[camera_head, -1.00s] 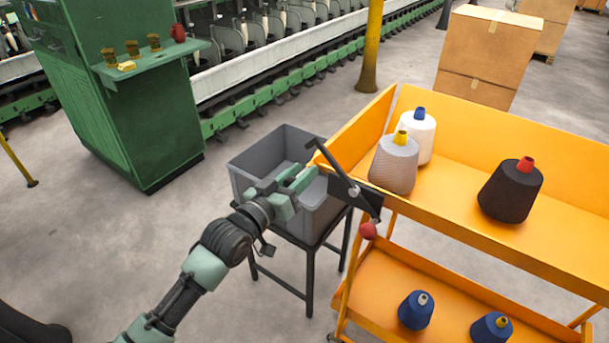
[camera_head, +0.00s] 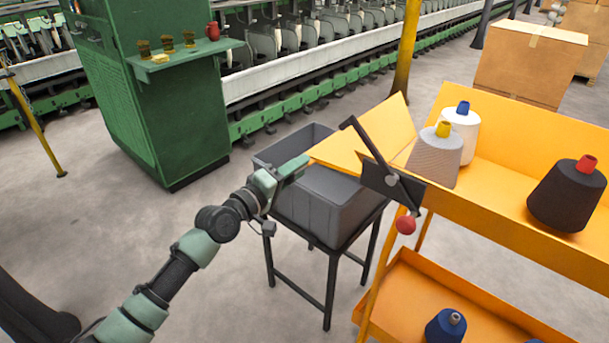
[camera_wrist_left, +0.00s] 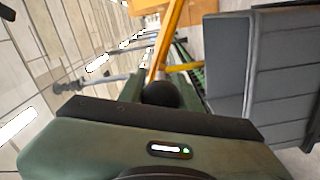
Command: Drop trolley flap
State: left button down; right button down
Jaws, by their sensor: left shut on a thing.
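The orange trolley (camera_head: 480,222) stands at the right in the head view. Its end flap (camera_head: 370,138) leans outward to the left, partly over a grey bin. My left gripper (camera_head: 301,164) is at the flap's outer left corner, shut on its edge. In the left wrist view the gripper (camera_wrist_left: 160,84) has a dark round thing between its fingers, and the flap (camera_wrist_left: 168,42) shows as a thin orange strip beyond. A black lever (camera_head: 356,140) with a red knob (camera_head: 405,225) crosses a dark plate at the trolley's corner. My right gripper is out of view.
The grey bin (camera_head: 325,200) sits on a dark stand (camera_head: 329,290) below the flap. Yarn cones, such as the black one (camera_head: 565,200), stand on the trolley's top. A green machine cabinet (camera_head: 165,110) is at the back left.

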pick_arm(q)
notch_tip(320, 180, down, 8)
jog(key=a+n+b, duration=0.1)
jog(key=n+b, duration=0.3)
jog(key=n, duration=0.3)
jog(key=shift+w+f+b, duration=0.15)
jog(key=shift+w+b, duration=0.2)
jog(key=shift+w, duration=0.05)
jog(key=c, duration=1.3)
grip_release()
